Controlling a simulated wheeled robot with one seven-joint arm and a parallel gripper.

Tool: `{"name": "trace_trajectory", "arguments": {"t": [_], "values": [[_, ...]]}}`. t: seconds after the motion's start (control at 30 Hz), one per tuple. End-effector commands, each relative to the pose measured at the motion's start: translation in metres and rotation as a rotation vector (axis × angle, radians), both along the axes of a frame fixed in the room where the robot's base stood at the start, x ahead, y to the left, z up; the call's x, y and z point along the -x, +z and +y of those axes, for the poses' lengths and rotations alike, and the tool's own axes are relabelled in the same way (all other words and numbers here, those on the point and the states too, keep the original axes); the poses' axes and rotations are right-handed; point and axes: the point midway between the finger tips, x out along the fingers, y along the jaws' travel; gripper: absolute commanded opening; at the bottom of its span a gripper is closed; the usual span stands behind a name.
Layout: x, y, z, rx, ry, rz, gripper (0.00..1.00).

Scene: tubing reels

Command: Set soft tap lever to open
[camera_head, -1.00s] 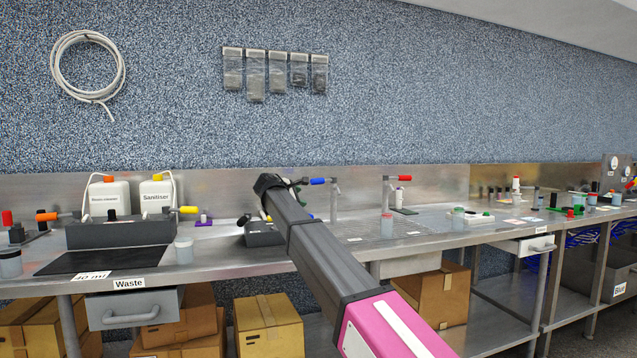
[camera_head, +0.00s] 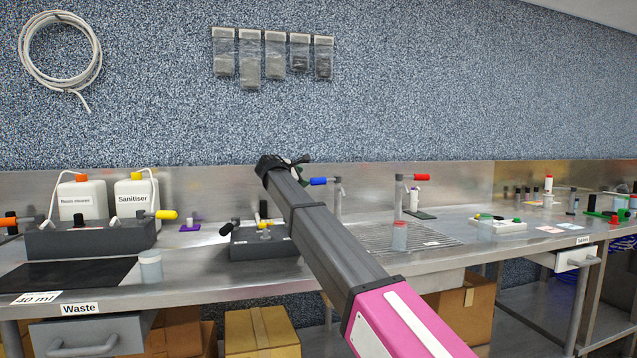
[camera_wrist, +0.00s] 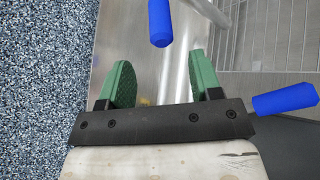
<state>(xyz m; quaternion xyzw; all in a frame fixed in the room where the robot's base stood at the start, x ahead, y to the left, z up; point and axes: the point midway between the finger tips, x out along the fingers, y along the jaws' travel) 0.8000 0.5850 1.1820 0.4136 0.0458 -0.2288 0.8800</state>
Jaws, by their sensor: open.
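A tap with a blue lever (camera_head: 319,181) stands at the back of the steel counter, its lever pointing left. A second tap with a red lever (camera_head: 421,177), pointing right, stands further right. No label shows which tap is the soft one. My gripper (camera_head: 303,172) is beside the blue lever in the head view; contact cannot be told. In the wrist view my gripper (camera_wrist: 160,82) has its green fingers apart with nothing held between them. A blue lever end (camera_wrist: 285,100) is right of the fingers. Another blue shape (camera_wrist: 160,22) lies ahead, perhaps a reflection.
A dark block with small levers (camera_head: 262,242) sits on the counter below my arm. A clear cup (camera_head: 399,236) stands on the drain grid (camera_head: 445,240). The steel backsplash (camera_head: 225,185) is close behind the taps. Bottles (camera_head: 135,200) stand at the left.

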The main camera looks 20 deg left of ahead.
Motion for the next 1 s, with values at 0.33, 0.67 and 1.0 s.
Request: {"name": "trace_trajectory", "arguments": {"t": [0.33, 0.67, 1.0], "values": [[-0.043, -0.013, -0.016, 0.0, -0.001, 0.001, 0.58], [-0.088, -0.026, -0.035, 0.0, -0.001, 0.0, 0.58], [-0.092, -0.028, -0.038, 0.0, 0.0, 0.0, 0.58]]}}
